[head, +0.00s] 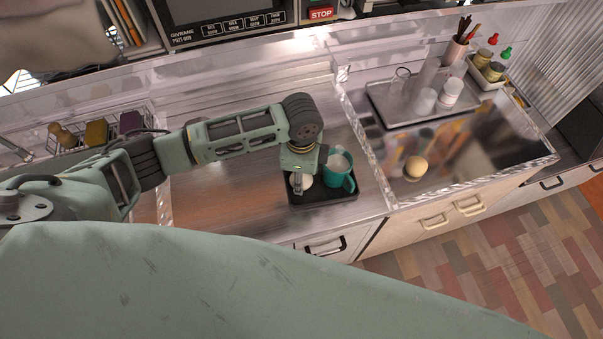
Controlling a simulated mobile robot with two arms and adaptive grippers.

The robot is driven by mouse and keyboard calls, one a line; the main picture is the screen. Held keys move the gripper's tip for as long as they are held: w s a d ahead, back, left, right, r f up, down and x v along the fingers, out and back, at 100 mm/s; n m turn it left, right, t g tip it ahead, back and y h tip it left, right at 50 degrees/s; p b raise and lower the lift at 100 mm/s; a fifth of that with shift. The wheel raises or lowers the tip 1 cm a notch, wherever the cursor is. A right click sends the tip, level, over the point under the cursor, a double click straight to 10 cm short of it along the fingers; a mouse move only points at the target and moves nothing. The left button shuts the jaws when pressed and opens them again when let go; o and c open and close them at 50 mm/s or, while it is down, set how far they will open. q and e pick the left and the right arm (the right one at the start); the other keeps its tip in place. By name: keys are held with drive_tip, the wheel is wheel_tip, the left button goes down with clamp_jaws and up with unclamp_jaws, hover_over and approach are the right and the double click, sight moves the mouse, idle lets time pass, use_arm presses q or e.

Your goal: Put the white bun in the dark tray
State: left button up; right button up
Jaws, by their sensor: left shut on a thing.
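The dark tray (319,199) lies on the metal counter near its front edge. My left gripper (297,187) reaches down over the left part of this tray and is shut on the white bun (306,181). The gripper partly hides the bun. The bun is low over or on the tray; I cannot tell whether it touches the tray floor. A teal mug (341,181) with white contents stands on the tray right beside the bun. My right gripper is not in view.
A tan bun (415,168) lies on the dark shiny surface to the right. Behind it a metal tray (379,98) holds glasses and cups. A clear raised edge (367,147) divides the two work areas. The counter (225,205) left of the dark tray is clear.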

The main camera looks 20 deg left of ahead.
use_arm(q)
drive_tip(key=shift+f, duration=0.2)
drive_tip(key=o, duration=1.2)
wheel_tip(320, 180, up, 12)
drive_tip(key=shift+r+b, duration=0.15)
drive_tip(key=shift+b, duration=0.5)
drive_tip(key=shift+s, duration=0.1)
